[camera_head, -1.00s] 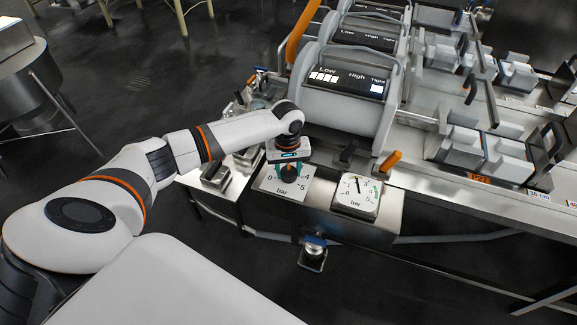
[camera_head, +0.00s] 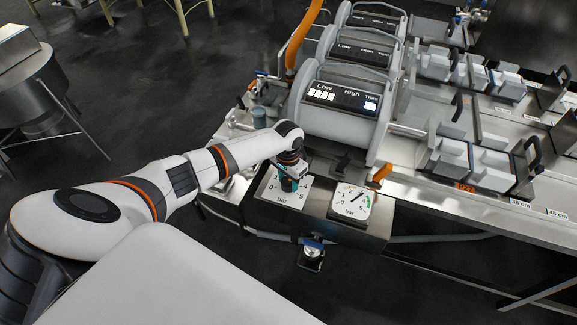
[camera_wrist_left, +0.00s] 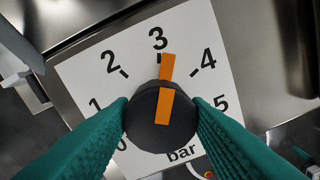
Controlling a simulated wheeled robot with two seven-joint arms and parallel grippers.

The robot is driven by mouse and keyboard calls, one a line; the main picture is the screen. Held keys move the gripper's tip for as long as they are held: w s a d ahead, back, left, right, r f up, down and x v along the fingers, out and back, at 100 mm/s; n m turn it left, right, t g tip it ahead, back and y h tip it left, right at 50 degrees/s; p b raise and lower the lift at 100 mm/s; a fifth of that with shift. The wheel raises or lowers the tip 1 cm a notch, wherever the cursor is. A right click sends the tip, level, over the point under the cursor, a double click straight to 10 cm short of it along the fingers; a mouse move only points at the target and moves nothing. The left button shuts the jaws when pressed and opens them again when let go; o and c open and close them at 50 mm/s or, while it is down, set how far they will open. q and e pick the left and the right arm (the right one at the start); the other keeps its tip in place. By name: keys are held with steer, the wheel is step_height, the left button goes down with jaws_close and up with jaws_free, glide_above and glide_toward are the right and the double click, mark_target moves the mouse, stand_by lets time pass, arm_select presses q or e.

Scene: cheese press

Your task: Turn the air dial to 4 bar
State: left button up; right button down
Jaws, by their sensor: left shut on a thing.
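The air dial is a black round knob (camera_wrist_left: 162,118) with an orange pointer stripe on a white square plate (camera_head: 268,190) marked 0 to 5 bar. In the left wrist view the pointer stands just right of the 3 mark, well short of 4. My left gripper (camera_head: 289,183) is over the plate, its teal fingers shut on the knob from both sides, as the left wrist view (camera_wrist_left: 162,104) shows. In the head view the gripper hides most of the knob. A white pressure gauge (camera_head: 346,207) is to the right, its thin needle pointing up and right. My right gripper is not in view.
An orange-tipped lever (camera_head: 381,174) stands just behind the gauge. The grey press drum (camera_head: 343,118) with its Low-High-Tight panel rises behind the dial box. A small valve-like fitting (camera_head: 312,248) hangs in front of the box, and dark floor lies around it.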

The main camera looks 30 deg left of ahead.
mark_target(289, 180)
arm_select(q)
steer(key=m+p, duration=0.1)
steer(key=m, duration=0.5)
steer(key=shift+r+m, duration=0.1)
steer(key=shift+m, duration=0.2)
steer(key=shift+w, duration=0.1)
stand_by(0.4)
steer(key=o, duration=1)
step_height(289, 180, up, 12)
